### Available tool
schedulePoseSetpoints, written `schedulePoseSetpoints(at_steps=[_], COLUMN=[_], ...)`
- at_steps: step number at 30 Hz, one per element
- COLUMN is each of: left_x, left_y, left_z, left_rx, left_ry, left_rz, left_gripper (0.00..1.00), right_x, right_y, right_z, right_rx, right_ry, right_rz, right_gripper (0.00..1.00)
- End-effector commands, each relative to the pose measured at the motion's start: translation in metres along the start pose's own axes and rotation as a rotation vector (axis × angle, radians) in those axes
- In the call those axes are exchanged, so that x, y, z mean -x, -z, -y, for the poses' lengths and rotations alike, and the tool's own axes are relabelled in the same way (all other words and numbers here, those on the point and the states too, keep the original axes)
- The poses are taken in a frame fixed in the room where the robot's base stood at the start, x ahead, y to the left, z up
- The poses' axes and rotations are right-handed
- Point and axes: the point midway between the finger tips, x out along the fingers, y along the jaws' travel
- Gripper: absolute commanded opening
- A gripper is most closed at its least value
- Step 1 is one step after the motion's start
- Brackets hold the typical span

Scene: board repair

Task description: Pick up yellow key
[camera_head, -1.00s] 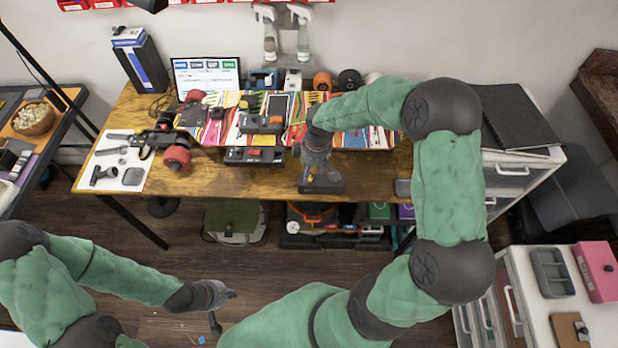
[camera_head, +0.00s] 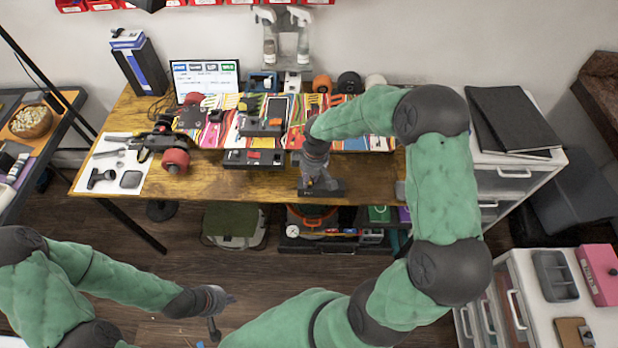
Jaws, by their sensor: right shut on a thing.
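My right gripper (camera_head: 322,188) points down at the front edge of the wooden table (camera_head: 225,180), right of the middle, over a small dark block (camera_head: 337,188). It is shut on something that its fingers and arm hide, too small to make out. I cannot pick out a yellow key for certain anywhere in view. My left gripper (camera_head: 224,312) is low at the lower left, away from the table and over the floor. Its fingers are spread apart and nothing shows between them.
A flat dark device with a red part (camera_head: 255,158) lies left of my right gripper. A wheeled skateboard truck (camera_head: 165,145) and a white tool mat (camera_head: 105,160) lie further left. A bare strip of wood runs along the front edge.

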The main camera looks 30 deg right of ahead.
Motion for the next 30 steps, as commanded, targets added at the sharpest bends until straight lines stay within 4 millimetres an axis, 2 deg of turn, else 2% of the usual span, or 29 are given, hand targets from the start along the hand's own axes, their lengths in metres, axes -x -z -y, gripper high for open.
schedulePoseSetpoints(at_steps=[5, 12, 17, 21, 24, 30], left_x=[0.002, 0.011, 0.021, 0.030, 0.034, 0.040], left_y=[0.000, -0.001, -0.001, -0.001, -0.001, -0.002], left_z=[-0.001, -0.004, -0.007, -0.011, -0.012, -0.014], left_rx=[0.000, 0.000, 0.000, 0.000, 0.000, 0.000], left_ry=[0.000, 0.000, 0.000, 0.000, 0.000, 0.000], left_rz=[0.000, 0.000, 0.000, 0.000, 0.000, 0.000], left_gripper=[0.00, 0.00, 0.00, 0.00, 0.00, 0.00], right_x=[0.008, 0.037, 0.066, 0.096, 0.105, 0.120], right_y=[0.002, 0.005, 0.008, 0.011, 0.011, 0.011], right_z=[0.000, 0.003, 0.026, 0.052, 0.077, 0.115], right_rx=[0.001, 0.002, 0.004, 0.005, 0.008, 0.005], right_ry=[-0.002, -0.001, -0.002, -0.002, -0.001, 0.000], right_rz=[-0.002, -0.002, -0.004, -0.003, -0.002, -0.002], right_gripper=[0.00, 0.00, 0.00, 0.00, 0.00, 0.00])
